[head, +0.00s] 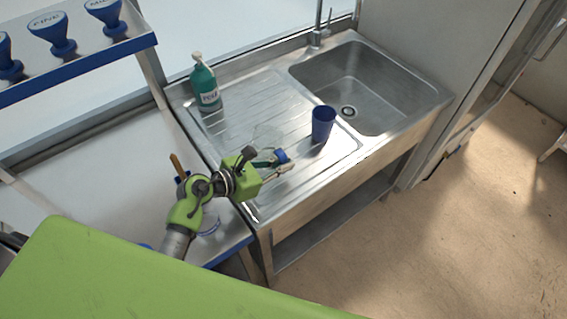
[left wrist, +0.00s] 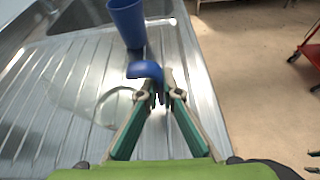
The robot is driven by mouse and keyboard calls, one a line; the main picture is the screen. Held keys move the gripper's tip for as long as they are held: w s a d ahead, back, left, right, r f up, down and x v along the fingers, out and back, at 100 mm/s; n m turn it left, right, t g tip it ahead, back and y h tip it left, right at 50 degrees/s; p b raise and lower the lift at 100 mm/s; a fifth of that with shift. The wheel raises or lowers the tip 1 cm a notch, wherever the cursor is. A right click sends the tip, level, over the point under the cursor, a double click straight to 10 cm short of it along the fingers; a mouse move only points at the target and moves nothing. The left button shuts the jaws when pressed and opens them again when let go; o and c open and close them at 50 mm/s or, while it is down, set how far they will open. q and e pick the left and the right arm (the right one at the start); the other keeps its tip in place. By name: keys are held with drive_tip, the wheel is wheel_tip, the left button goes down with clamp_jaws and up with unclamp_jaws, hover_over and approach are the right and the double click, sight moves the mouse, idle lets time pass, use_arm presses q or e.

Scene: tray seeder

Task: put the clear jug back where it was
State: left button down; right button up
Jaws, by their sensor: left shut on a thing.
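The clear jug (head: 264,137) is very faint over the ribbed steel drainboard, left of the blue cup. Its see-through body shows in the left wrist view (left wrist: 85,98), with a blue handle (left wrist: 146,70). My left gripper (head: 284,164) is shut on the jug's handle, and its fingertips meet there in the left wrist view (left wrist: 160,90). The jug looks roughly upright. I cannot tell whether its base touches the drainboard. My right gripper cannot be made out.
A blue cup (head: 322,123) stands on the drainboard (head: 235,115) close to the jug. A teal soap bottle (head: 205,84) stands at the back left. The empty sink basin (head: 375,90) is to the right. A white bench (head: 110,165) with a shelf (head: 75,55) above is left.

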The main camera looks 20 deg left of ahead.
use_arm(q)
drive_tip(key=c, duration=2.2)
unclamp_jaws()
drive_tip(key=shift+c, duration=0.2)
drive_tip(key=b+v, duration=0.2)
drive_tip(key=v, duration=1)
drive_tip(key=shift+s, duration=0.1)
